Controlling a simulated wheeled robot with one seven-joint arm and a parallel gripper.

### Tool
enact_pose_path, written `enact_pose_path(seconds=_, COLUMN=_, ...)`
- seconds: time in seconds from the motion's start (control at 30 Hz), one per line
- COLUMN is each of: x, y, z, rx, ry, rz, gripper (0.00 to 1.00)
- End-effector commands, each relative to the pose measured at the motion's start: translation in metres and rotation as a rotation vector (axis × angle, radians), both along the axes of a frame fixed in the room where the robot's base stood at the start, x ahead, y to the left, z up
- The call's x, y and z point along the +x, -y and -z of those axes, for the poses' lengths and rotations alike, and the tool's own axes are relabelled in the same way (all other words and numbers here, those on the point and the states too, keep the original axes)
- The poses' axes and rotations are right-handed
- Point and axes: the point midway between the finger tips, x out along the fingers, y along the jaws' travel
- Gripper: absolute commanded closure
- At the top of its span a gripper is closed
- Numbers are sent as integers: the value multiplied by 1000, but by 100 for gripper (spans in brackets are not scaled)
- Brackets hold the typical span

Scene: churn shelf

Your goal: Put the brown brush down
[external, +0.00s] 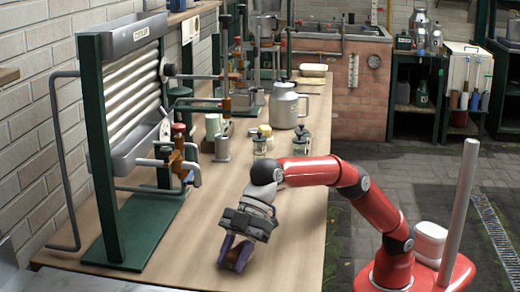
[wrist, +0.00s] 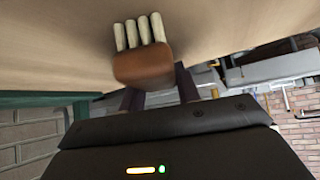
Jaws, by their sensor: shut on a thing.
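My gripper (external: 235,252) is low over the near part of the wooden table (external: 295,240), its fingers pointing down. It is shut on the brown brush (external: 238,257), of which only a small brown part shows between the fingers in the external view. In the wrist view the brush (wrist: 143,66) shows as a brown block with several pale bristle tufts, lying between the dark fingers (wrist: 160,90). The tufts are against or close to the tabletop; I cannot tell whether they touch it.
A cooler rack (external: 125,90) on a green stand (external: 140,235) stands to the left. A metal can (external: 288,106), small jars (external: 260,145) and a grey cup (external: 222,150) stand farther back. The table right of my gripper is clear up to its edge.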

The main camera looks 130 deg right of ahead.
Motion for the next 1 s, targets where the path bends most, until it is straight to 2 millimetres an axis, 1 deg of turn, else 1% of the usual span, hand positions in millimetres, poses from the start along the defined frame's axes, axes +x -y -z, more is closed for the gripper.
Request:
enact_pose_path(seconds=0.17, x=0, y=0, z=-1, rx=0, ry=1, rz=0, gripper=94)
enact_pose_path(seconds=0.3, x=0, y=0, z=3, rx=0, ry=1, rz=0, gripper=94)
enact_pose_path(seconds=0.33, x=0, y=0, z=2, rx=0, ry=1, rz=0, gripper=64)
enact_pose_path(seconds=0.47, x=0, y=0, z=2, rx=0, ry=0, rz=0, gripper=47)
enact_pose_path(seconds=0.77, x=0, y=0, z=0, rx=0, ry=1, rz=1, gripper=46)
enact_pose_path(seconds=0.87, x=-3, y=2, z=-6, rx=-1, ry=2, rz=1, gripper=46)
enact_pose_path(seconds=1.0, x=-19, y=9, z=-23, rx=-1, ry=5, rz=3, gripper=46)
